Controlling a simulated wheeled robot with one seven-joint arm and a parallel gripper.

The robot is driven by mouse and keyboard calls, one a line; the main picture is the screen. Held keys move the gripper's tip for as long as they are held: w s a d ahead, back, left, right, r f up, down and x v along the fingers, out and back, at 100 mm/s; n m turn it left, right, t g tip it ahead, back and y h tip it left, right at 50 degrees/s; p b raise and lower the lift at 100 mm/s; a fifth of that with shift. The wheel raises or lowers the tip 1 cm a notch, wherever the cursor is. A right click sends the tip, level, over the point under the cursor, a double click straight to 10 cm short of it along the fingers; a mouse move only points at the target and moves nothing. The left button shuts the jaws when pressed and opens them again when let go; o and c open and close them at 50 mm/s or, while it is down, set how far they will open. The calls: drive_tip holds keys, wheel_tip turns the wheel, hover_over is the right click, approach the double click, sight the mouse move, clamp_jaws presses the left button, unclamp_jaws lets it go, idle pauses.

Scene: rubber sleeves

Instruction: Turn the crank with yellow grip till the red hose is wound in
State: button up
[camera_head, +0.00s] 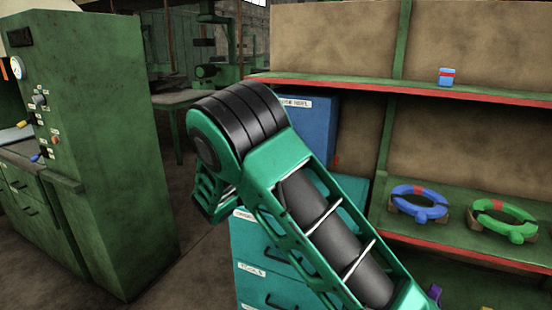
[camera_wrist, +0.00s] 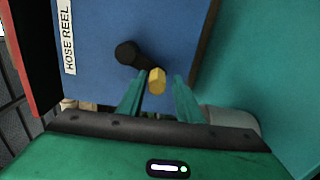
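The blue hose reel box (camera_wrist: 100,25) fills the upper middle of the wrist view, with a "HOSE REEL" label at its left. A black crank (camera_wrist: 130,54) on its face carries the yellow grip (camera_wrist: 157,82). My gripper (camera_wrist: 159,86) is open, with one green finger on each side of the yellow grip and a gap visible on both sides. In the head view the blue box (camera_head: 318,125) is partly hidden behind my arm, and crank and gripper are out of sight. A small red bit (camera_head: 336,161) beside the box may be the hose; I cannot tell.
Teal drawers (camera_head: 255,250) stand below the box. A green shelf unit (camera_head: 470,190) at right holds a blue ring (camera_head: 420,214), a green ring (camera_head: 517,232) and a small blue-and-red item (camera_head: 446,77). A green machine cabinet (camera_head: 95,130) stands at left, with open floor between.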

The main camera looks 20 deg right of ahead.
drive_tip(key=shift+o, duration=0.2)
drive_tip(key=shift+r, duration=0.15)
drive_tip(key=v, duration=1)
drive_tip(key=shift+s+a, duration=0.25)
idle(0.4)
